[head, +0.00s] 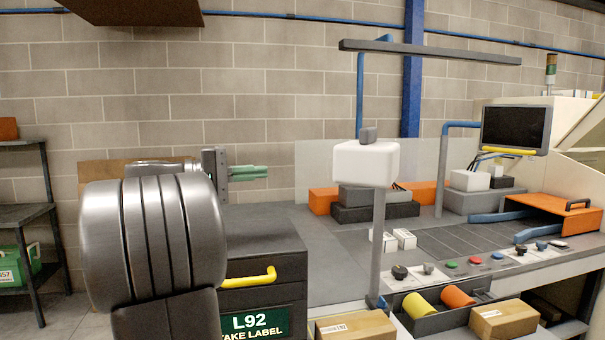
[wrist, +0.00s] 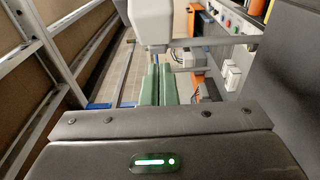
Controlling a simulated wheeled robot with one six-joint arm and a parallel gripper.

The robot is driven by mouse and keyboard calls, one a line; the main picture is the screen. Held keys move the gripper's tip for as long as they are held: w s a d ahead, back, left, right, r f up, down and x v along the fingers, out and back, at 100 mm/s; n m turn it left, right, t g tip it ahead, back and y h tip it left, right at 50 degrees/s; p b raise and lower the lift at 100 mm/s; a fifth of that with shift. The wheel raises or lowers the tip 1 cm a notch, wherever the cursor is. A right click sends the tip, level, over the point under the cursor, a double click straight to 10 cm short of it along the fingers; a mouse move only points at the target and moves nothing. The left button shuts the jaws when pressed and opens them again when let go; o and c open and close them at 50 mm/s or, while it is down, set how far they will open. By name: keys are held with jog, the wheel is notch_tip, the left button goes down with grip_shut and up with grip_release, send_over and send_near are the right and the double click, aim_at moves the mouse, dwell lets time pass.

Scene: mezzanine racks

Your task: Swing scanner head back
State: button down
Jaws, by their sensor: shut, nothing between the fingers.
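The scanner head (head: 367,162) is a white rounded box with a small grey knob on top, on a grey upright post (head: 378,240) at the front of the workbench. My gripper (head: 266,172), with green fingers, is to its left at about the same height in the head view, with a gap between them. The fingers are shut and empty. In the wrist view the green fingers (wrist: 158,85) point toward the white scanner head (wrist: 152,22); I cannot tell how far apart they are in depth.
A dark cabinet with a yellow handle (head: 249,278) and an L92 label stands below my gripper. The bench holds orange and grey boxes, an orange tray (head: 550,213), small white blocks (head: 405,238) and knobs. A monitor (head: 515,129) stands at right, a rack (head: 35,215) at left.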

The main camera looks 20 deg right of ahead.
jog(key=p, duration=0.1)
send_near(333, 169)
jog(key=w+d, duration=0.4)
jog(key=shift+s+d+f, duration=0.1)
jog(key=shift+s+d, duration=1)
jog(key=shift+d, duration=0.15)
jog(key=shift+s, duration=0.1)
